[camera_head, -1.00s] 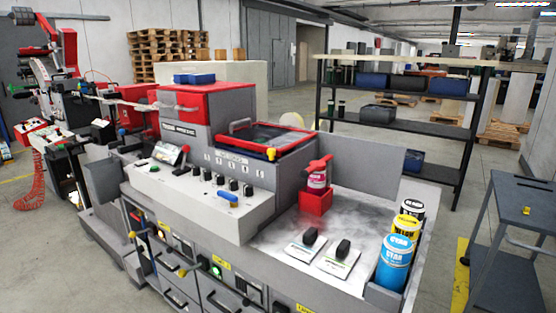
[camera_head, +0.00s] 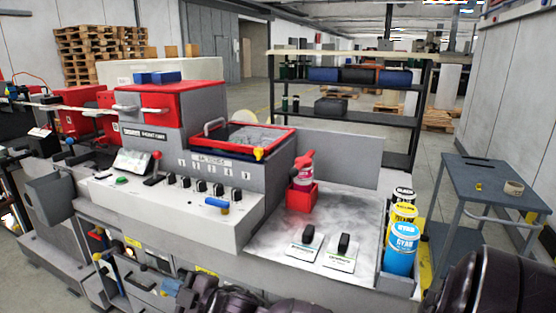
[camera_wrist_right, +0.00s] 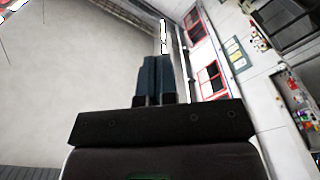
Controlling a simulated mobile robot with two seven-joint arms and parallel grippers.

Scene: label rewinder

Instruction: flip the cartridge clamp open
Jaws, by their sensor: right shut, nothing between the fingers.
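The cartridge (camera_head: 303,175) is a small red and white bottle. It stands upright in a red block holder (camera_head: 301,197) on the grey worktop of the machine. A red lever-like part (camera_head: 304,159), which looks like the clamp, lies across its top. Whether it is latched is too small to tell. My right gripper (camera_head: 169,285) is low in front of the machine, left of and well below the cartridge, touching neither it nor the clamp. In the right wrist view its two dark blue fingers (camera_wrist_right: 155,62) are together and empty. My left gripper is out of view.
Black, yellow and cyan ink cans (camera_head: 402,248) stand at the worktop's right end. Two dark-knobbed blocks (camera_head: 341,256) lie at its front. A blue-grey cart (camera_head: 483,187) stands right. Drawer handles (camera_head: 138,284) stick out near my right gripper.

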